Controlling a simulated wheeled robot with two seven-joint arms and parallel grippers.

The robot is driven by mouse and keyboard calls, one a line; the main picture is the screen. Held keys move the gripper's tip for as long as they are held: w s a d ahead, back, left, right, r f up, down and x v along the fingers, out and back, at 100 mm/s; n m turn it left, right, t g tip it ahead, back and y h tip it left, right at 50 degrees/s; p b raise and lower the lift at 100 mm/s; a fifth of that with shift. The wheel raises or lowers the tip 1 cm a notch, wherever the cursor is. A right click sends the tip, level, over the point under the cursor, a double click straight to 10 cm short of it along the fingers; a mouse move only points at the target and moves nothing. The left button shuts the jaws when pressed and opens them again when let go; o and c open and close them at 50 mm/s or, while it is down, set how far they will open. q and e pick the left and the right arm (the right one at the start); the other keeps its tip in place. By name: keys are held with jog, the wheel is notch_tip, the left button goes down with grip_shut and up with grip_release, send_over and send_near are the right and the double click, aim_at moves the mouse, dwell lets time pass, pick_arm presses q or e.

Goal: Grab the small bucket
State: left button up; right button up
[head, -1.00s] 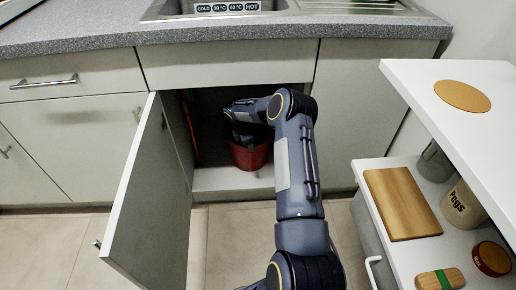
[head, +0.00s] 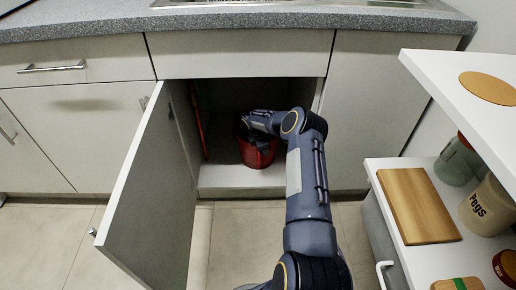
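The small red bucket (head: 256,157) stands on the floor of the open cabinet under the sink, in the head view. My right arm reaches into the cabinet, and my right gripper (head: 256,138) is at the bucket's upper rim. The gripper is dark against the dark interior and its fingers cannot be made out, so whether it grips the rim is unclear. The bucket's opening is mostly hidden by the gripper. My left gripper is not in view.
The cabinet door (head: 150,195) stands open on the left. A reddish pole (head: 198,120) leans inside the cabinet's left side. On the right, a white shelf unit (head: 405,235) holds a wooden board (head: 418,205) and a pegs container (head: 485,205). Floor in front is clear.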

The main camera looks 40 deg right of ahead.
grip_shut()
jog(key=shift+r, duration=0.1)
dwell(1.1)
